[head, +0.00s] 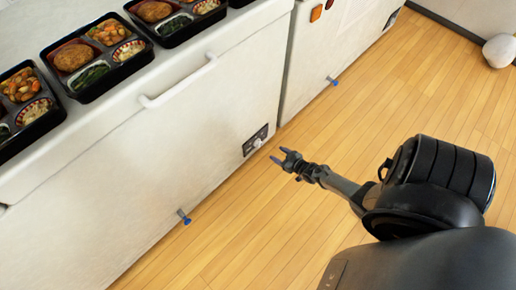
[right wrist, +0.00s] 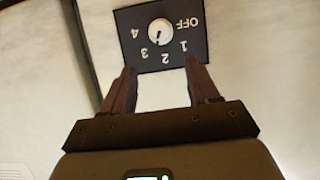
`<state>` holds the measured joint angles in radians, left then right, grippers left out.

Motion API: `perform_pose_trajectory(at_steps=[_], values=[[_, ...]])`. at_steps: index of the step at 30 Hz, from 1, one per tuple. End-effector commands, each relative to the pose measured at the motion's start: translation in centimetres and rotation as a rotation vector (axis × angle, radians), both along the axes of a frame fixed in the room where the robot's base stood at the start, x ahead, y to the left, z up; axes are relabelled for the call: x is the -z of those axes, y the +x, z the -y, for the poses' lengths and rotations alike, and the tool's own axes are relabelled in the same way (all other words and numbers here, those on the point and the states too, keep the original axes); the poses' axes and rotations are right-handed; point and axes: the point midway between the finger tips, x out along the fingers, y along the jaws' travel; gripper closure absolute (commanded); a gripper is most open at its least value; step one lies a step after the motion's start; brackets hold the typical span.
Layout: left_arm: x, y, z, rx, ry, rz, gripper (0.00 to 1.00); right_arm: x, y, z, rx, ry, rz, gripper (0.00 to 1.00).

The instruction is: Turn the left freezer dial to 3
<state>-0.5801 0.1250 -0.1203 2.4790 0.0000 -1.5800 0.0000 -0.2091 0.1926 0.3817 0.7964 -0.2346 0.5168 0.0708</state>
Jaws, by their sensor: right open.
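The left freezer (head: 215,95) is white and has a dark dial panel (head: 248,145) low at its right end. On the panel is a round white dial (head: 257,143). In the right wrist view the panel (right wrist: 125,22) appears upside down, with OFF, 1, 2, 3 and 4 around the white dial (right wrist: 160,29). A small dark mark on the dial points down and slightly left, roughly between 2 and 3. My right gripper (head: 278,156) is open and empty, just in front of the panel; its fingers (right wrist: 161,72) straddle the dial's line, apart from it. My left gripper is out of view.
Several bento trays (head: 85,92) sit on the left freezer's top. A long white handle (head: 178,85) and a blue-tipped tap (head: 184,217) stick out from its front. A second freezer (head: 325,60) stands beside it. The wooden floor in front is open.

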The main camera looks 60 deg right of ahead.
Motion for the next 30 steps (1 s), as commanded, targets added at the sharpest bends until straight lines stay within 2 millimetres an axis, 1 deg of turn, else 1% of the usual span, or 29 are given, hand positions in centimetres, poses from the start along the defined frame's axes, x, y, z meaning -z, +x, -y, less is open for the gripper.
perform_pose_trajectory(at_steps=[1, 7, 11, 24, 30], values=[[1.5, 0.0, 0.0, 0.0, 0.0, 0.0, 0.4, 1.4, 0.4, 0.0, 0.0, -0.001, 0.005, 0.4], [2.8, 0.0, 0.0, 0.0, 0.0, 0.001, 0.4, 2.3, 1.3, 0.1, -0.001, -0.001, 0.015, 0.4], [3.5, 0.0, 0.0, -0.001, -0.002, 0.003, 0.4, 2.8, 2.3, 0.3, -0.001, -0.001, 0.016, 0.4], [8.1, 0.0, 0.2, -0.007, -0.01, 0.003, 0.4, 5.5, 8.5, 1.7, -0.001, -0.001, 0.017, 0.4], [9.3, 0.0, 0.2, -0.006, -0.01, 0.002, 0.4, 6.1, 10.2, 2.1, -0.001, -0.001, 0.015, 0.4]])
